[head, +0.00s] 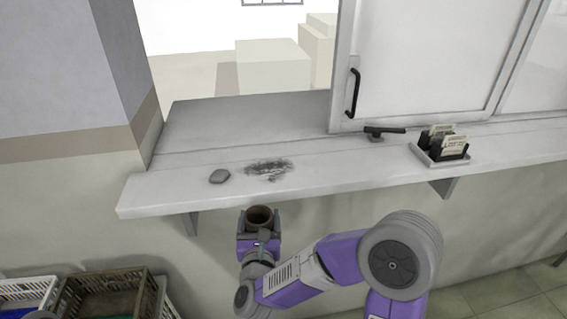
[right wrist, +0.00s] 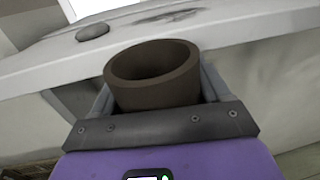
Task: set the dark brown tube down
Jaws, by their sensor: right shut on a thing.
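The dark brown tube (head: 260,215) is upright, with its open round mouth facing up. My right gripper (head: 259,222) is shut on it and holds it in front of the shelf's front edge, lower than the shelf top in the head view. In the right wrist view the tube (right wrist: 153,78) sits between the two fingers of the gripper (right wrist: 155,95), and its hollow inside shows. The tube's lower part is hidden by the gripper. My left gripper is in neither view.
The white shelf (head: 330,164) bears a grey stone (head: 219,176), a dark smudge (head: 268,169), a black tool (head: 384,131) and a card holder (head: 440,150). The shelf's left end is mostly clear. Crates (head: 100,296) stand at lower left. A sliding window (head: 430,60) rises behind.

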